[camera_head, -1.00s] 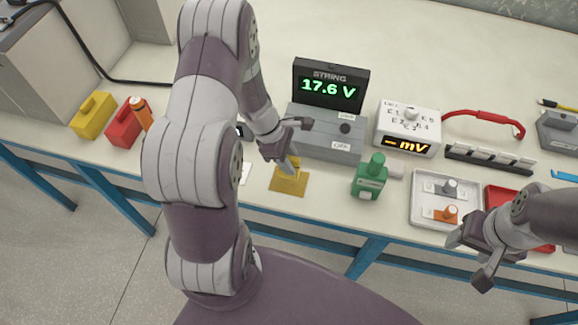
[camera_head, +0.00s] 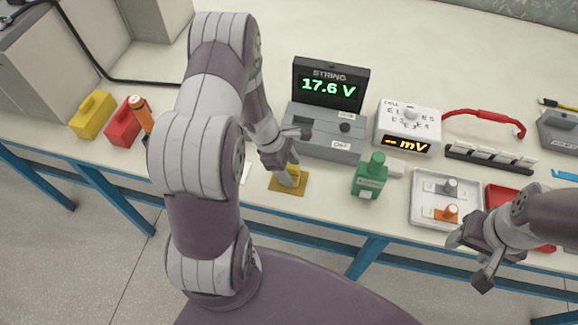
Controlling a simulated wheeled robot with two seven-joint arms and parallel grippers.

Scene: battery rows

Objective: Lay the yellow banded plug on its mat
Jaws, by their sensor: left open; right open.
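The yellow mat (camera_head: 280,188) lies flat near the table's front edge. The yellow plug (camera_head: 295,173) is at the mat, partly hidden by a finger of my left gripper; its band cannot be made out. My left gripper (camera_head: 291,156) is open, with one finger low beside the plug and the other up near the grey box. Whether that finger touches the plug is unclear. My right gripper (camera_head: 475,258) is open and empty at the front right, near the table edge.
A grey box (camera_head: 328,140) with a display reading 17.6 V (camera_head: 330,87) stands behind the mat. A green bottle (camera_head: 370,177) stands to its right, then a white tray (camera_head: 420,212).

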